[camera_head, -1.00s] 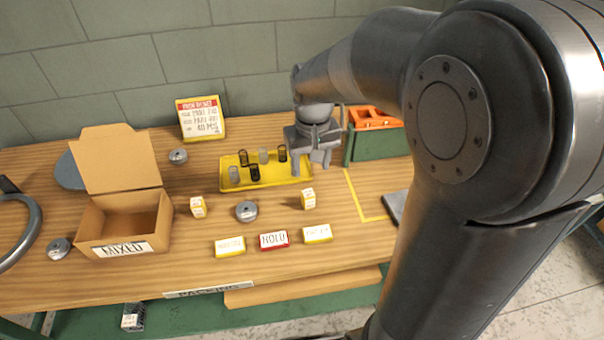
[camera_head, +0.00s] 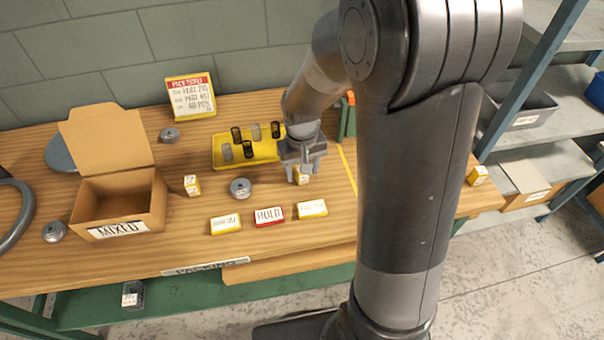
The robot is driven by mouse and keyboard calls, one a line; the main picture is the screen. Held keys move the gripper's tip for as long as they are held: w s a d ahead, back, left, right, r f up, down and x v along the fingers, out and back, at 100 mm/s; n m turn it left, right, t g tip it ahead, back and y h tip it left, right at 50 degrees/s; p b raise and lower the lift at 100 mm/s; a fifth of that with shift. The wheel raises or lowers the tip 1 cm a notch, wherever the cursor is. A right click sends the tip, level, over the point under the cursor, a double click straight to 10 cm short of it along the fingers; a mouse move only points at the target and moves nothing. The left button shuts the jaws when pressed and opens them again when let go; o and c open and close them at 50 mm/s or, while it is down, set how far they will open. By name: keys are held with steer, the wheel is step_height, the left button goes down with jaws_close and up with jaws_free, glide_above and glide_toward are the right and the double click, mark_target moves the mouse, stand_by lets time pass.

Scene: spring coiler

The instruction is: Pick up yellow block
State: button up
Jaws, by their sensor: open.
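A small upright yellow block (camera_head: 301,177) with a white label stands on the wooden table, right of centre. My gripper (camera_head: 302,170) is directly over it, pointing down, with its fingers open around or just in front of its top; I cannot tell whether they touch it. The gripper hides the block's upper part. A similar small yellow block (camera_head: 192,185) stands further left, and another (camera_head: 477,176) stands near the table's right end. Two flat yellow blocks with white labels, one left (camera_head: 225,224) and one right (camera_head: 312,208), lie near the front edge.
A red HOLD block (camera_head: 269,216) lies between the flat yellow ones. A yellow tray (camera_head: 222,163) with several small springs or cylinders is behind my gripper. An open cardboard MIXED box (camera_head: 118,228) and a round metal piece (camera_head: 240,187) stand left. A sign (camera_head: 190,96) stands behind.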

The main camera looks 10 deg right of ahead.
steer(key=shift+f, duration=0.2)
steer(key=c, duration=1)
steer(key=shift+c, duration=0.2)
steer(key=shift+r, duration=0.15)
